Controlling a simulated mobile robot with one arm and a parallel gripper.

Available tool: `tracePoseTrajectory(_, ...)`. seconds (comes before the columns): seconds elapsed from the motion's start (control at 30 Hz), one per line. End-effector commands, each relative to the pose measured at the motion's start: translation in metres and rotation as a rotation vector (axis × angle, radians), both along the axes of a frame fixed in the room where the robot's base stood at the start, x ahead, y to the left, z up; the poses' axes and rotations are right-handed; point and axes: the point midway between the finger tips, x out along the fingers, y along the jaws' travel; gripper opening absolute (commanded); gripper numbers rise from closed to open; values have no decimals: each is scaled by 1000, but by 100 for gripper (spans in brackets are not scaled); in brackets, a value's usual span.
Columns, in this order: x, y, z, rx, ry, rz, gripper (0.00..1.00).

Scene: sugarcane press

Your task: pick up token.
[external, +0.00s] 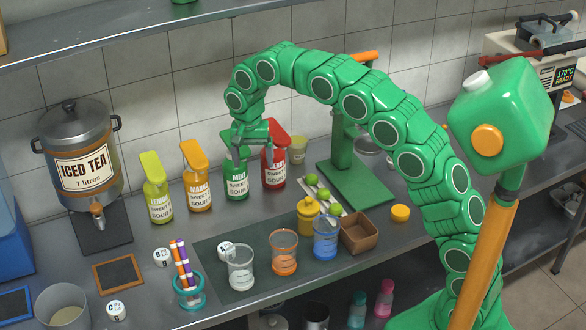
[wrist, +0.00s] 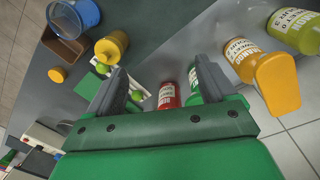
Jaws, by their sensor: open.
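Several small white round pieces with dark letters could be the token; I cannot tell which one is meant. In the external view, one white piece (external: 162,257) stands left of the dark mat, another white piece (external: 226,250) is behind the clear cup, and a third white piece (external: 116,310) is near the front left edge. None of them shows in the wrist view. My gripper (external: 256,158) is open and empty, above the counter among the green and red bottles, well behind the white pieces. Its two fingers (wrist: 160,88) are apart in the wrist view.
The green bottle (external: 237,180) and red bottle (external: 274,168) are close by my gripper. The orange-capped bottle (external: 196,180) and yellow bottle (external: 157,190) stand left. Clear (external: 240,270), orange (external: 284,255) and blue (external: 325,240) cups stand on the mat.

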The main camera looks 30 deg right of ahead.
Motion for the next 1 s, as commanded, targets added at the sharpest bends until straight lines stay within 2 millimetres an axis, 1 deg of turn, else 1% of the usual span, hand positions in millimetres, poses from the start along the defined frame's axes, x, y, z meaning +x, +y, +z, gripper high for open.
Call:
tracePoseTrajectory(0.03, 5, 14, -6, 1, -4, -7, 84)
tracePoseTrajectory(0.23, 20, 61, -28, 3, -16, -54, 84)
tracePoseTrajectory(0.43, 29, 109, -53, 7, -25, -99, 84)
tracePoseTrajectory(0.5, 30, 125, -64, 6, -26, -115, 84)
tracePoseTrajectory(0.57, 32, 140, -71, 11, -31, -129, 84)
tracePoseTrajectory(0.7, 32, 173, -92, 14, -36, -162, 84)
tracePoseTrajectory(0.77, 32, 187, -99, 18, -40, -175, 84)
tracePoseTrajectory(0.83, 30, 203, -112, 19, -40, -192, 84)
tracePoseTrajectory(0.97, 25, 232, -131, 26, -45, -223, 84)
tracePoseTrajectory(1.0, 22, 240, -139, 25, -44, -231, 84)
